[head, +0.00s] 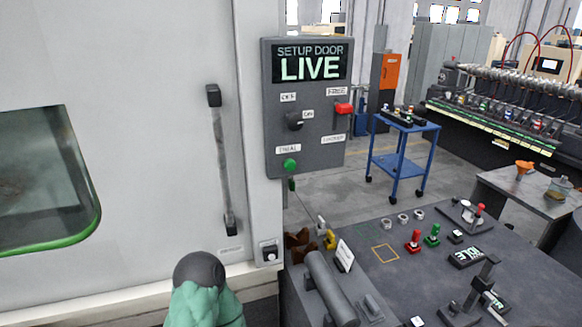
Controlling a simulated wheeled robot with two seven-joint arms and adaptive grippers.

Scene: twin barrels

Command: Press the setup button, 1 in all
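A grey control panel (307,105) hangs on the white machine's right side, with a display reading "SETUP DOOR LIVE". A round green button (290,165) sits at its lower left, under a small label that seems to read "TRIAL". A black knob (294,121) is above it, and a red switch (343,108) sticks out on the right near a label that seems to read "FREE". Another small round button or knob (271,252) sits on a grey box lower on the machine frame. Neither gripper's fingers show, and nothing is seen touching the panel.
The white machine door (150,60) has a long dark handle (221,160) and a window. A dark bench (385,280) at lower right holds a grey cylinder, red and green knobs, rings and a stand. A blue cart (402,160) stands behind. The space before the panel looks clear.

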